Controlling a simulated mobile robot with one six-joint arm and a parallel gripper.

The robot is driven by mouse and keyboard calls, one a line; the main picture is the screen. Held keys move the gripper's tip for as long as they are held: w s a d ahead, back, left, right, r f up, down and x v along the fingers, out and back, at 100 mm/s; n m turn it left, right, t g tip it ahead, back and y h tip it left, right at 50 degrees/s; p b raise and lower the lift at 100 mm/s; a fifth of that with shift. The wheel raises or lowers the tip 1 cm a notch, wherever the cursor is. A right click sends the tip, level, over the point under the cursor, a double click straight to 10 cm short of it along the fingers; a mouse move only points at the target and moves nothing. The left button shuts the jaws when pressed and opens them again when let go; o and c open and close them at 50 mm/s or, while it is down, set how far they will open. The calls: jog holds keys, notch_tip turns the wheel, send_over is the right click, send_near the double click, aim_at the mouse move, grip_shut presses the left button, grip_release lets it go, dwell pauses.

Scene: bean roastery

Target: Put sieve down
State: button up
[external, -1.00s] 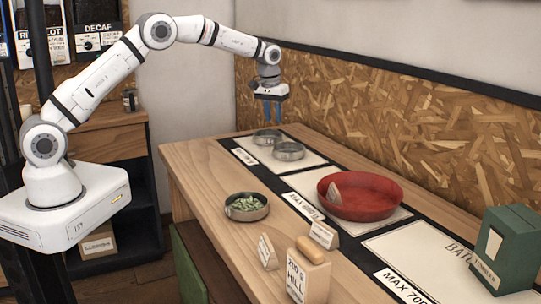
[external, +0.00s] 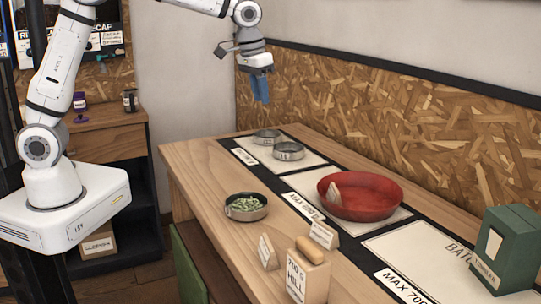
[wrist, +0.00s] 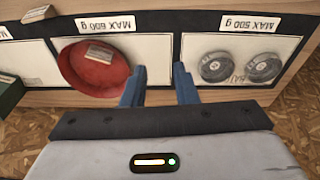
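Two round metal sieves, a rear one (external: 267,136) and a nearer one (external: 288,150), rest flat on the white mat (external: 312,160) at the far end of the table. In the wrist view they sit side by side, one (wrist: 216,68) left of the other (wrist: 264,67), behind a MAX 500 g label. My gripper (external: 261,98) is raised well above the table, clear of both sieves. In the wrist view its two blue fingers (wrist: 158,90) are apart with nothing between them.
A red bowl (external: 375,197) with a tag in it stands on the middle mat. A metal dish of green beans (external: 246,207), small signs, a wooden block (external: 308,275) and a green box (external: 510,245) stand nearer. The air around my gripper is clear.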

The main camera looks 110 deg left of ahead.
aim_at(235, 208)
jog(key=s+d+r+m, duration=0.2)
jog(key=s+d+m, duration=0.15)
jog(key=d, duration=0.65)
jog(key=s+d+r+m, duration=0.15)
jog(key=s+d, duration=0.35)
jog(key=d, duration=0.6)
jog(key=s+d+f+m, duration=0.2)
jog(key=s+d, duration=0.3)
jog(key=s, duration=0.2)
jog(key=s+d+f+m+t+h, duration=0.1)
jog(key=s+d+f+m, duration=0.1)
jog(key=s+d, duration=0.3)
jog(key=shift+s+d+f+m+t, duration=0.35)
jog(key=shift+s+f, duration=0.3)
jog(key=shift+s, duration=0.55)
jog(key=shift+o, duration=0.5)
jog(key=w+a+f+g+b, duration=0.1)
jog(key=w+a+f, duration=0.1)
jog(key=w, duration=0.5)
jog(key=w+a+f+g+b, duration=0.1)
jog(key=w+a+f, duration=0.15)
jog(key=w, duration=0.35)
jog(key=w+a+f+m+g, duration=0.1)
jog(key=w+a+f+m, duration=0.1)
jog(key=w+a+f, duration=0.7)
jog(key=f, duration=0.6)
jog(key=w+d+f+p, duration=0.1)
jog(key=f, duration=0.2)
